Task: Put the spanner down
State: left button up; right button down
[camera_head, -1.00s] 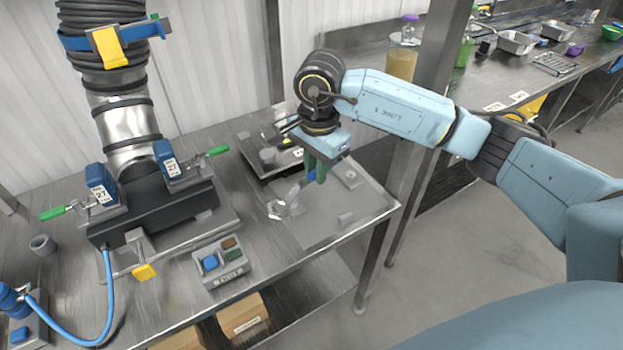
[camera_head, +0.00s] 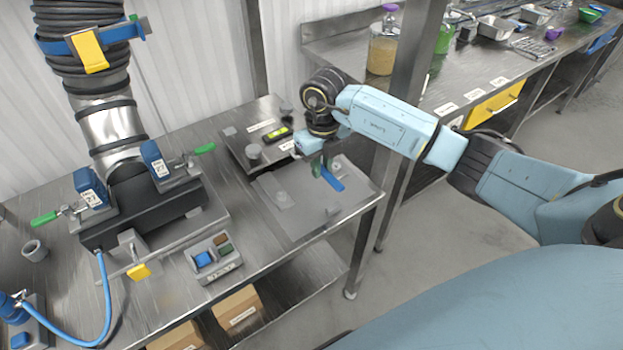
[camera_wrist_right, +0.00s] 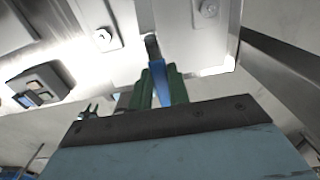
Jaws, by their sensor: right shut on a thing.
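The spanner (camera_head: 331,181) shows as a blue handle slanting down to the right from my right gripper (camera_head: 321,171), over the grey mat (camera_head: 300,222). The gripper's green fingers are shut on it. In the right wrist view, the blue part (camera_wrist_right: 160,85) lies between the green fingers (camera_wrist_right: 161,90), with a dark end beyond the tips. The spanner's metal jaw is not clear in the head view. I cannot tell whether the spanner touches the mat. My left gripper is not in view.
A button box (camera_head: 213,260) stands to the left, beside a large hose fixture (camera_head: 140,210). A steel post (camera_head: 405,110) rises on the right.

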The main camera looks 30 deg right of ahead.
notch_tip(320, 180, down, 7)
jog(key=shift+f, duration=0.1)
dwell(0.3)
jog(key=shift+f, duration=0.15)
jog(key=c, duration=1.3)
grip_release()
jog(key=shift+c, duration=0.2)
